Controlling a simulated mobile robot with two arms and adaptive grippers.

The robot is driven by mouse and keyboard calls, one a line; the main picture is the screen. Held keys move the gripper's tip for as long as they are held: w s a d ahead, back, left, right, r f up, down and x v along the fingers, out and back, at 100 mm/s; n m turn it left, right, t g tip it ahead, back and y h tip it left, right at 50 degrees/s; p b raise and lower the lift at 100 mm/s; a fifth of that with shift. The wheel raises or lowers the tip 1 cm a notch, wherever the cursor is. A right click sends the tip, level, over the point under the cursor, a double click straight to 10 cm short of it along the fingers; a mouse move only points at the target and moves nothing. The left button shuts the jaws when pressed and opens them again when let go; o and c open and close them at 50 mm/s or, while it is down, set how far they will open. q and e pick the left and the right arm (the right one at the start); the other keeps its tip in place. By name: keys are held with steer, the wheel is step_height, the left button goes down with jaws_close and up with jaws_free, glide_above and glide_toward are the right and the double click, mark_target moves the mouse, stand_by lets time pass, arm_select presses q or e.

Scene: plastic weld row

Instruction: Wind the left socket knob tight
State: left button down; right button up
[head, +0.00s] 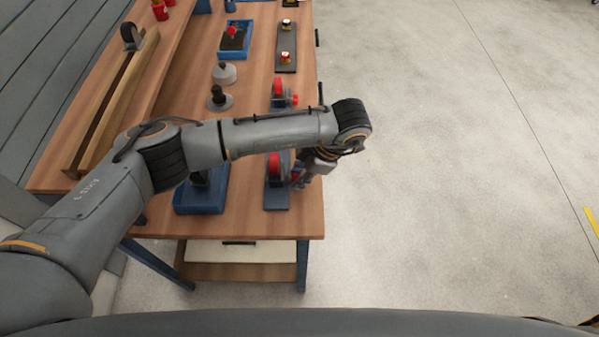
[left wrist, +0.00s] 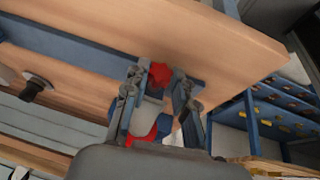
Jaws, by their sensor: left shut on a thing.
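My left gripper (head: 300,180) is at the table's right edge, beside the nearer socket, which has a red ring (head: 274,168) on a dark base plate (head: 276,200). In the left wrist view the two fingers (left wrist: 159,82) are shut on a red lobed knob (left wrist: 160,74). More red of the socket (left wrist: 152,132) shows lower down between the fingers. My arm and the gripper hide much of this socket and its knob in the head view. My right gripper is not in view.
A second red socket (head: 278,91) with a red knob (head: 295,100) stands farther up the table (head: 262,225). The floor to the right is clear.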

arm_select(q)
steer(key=shift+w+f+g+b, duration=0.15)
steer(key=shift+g+b, duration=0.25)
steer(key=shift+b, duration=0.35)
steer(key=g+b, duration=0.2)
steer(key=b, duration=0.2)
steer(key=shift+w+f+m+g+b, duration=0.25)
steer(key=shift+w+m+g+b, duration=0.05)
steer(key=shift+g+b, duration=0.1)
steer(key=shift+r+g+b, duration=0.15)
steer(key=shift+g+b, duration=0.15)
steer(key=shift+g, duration=0.1)
steer(key=shift+w+r+m+g, duration=0.15)
steer(key=shift+m+g, duration=0.15)
steer(key=shift+g, duration=0.7)
steer(key=shift+w+g, duration=0.1)
steer(key=shift+g, duration=0.5)
steer(key=c, duration=1.1)
jaws_free()
